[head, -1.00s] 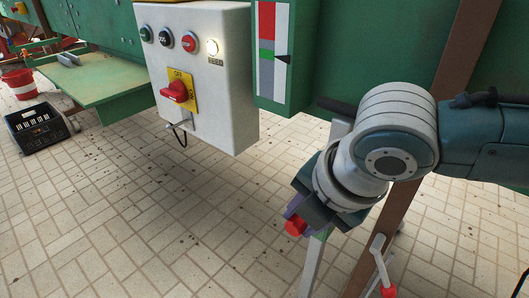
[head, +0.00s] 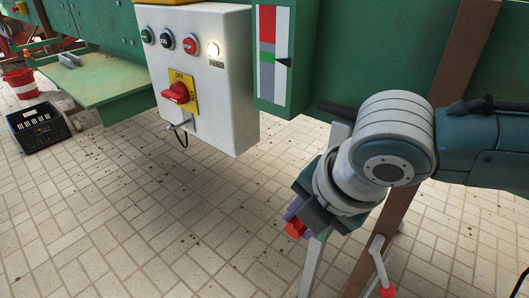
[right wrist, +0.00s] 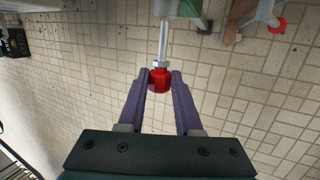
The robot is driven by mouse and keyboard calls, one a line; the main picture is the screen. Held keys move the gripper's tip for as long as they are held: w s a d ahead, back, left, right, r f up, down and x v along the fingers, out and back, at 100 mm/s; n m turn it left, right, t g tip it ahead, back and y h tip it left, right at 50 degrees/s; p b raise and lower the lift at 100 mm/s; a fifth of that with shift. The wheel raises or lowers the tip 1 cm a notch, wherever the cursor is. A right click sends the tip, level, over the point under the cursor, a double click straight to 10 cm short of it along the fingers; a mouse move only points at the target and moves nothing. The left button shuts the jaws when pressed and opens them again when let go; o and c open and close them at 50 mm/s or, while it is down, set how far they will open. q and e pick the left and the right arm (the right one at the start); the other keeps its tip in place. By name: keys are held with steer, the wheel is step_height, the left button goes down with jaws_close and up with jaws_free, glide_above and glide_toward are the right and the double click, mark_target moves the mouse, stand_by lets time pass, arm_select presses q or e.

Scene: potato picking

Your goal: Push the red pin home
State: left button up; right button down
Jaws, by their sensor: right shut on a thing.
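The red pin's knob (head: 294,229) shows at the tip of my right gripper (head: 297,212) in the head view, low over the tiled floor. In the right wrist view the red knob (right wrist: 160,79) sits between the two purple fingertips of the right gripper (right wrist: 158,84), which is shut on it. The pin's metal shank (right wrist: 163,42) runs from the knob to a pale grey part (right wrist: 178,7) at the top edge. How deep the shank sits in that part cannot be told. My left gripper is not in view.
A white control box (head: 205,95) with a red switch (head: 177,92) hangs left of my right arm. A brown post (head: 392,215) stands by my wrist. A lever with a red knob (head: 388,291) is at the lower right. Open tiled floor lies left of the gripper.

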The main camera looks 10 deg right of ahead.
stand_by(0.4)
steer(key=shift+p, duration=0.35)
steer(key=shift+w+d, duration=0.6)
steer(key=shift+d, duration=0.1)
steer(key=shift+w+d+b, duration=0.5)
steer(key=shift+w+d, duration=0.1)
steer(key=shift+d, duration=0.2)
steer(key=c, duration=0.5)
jaws_free()
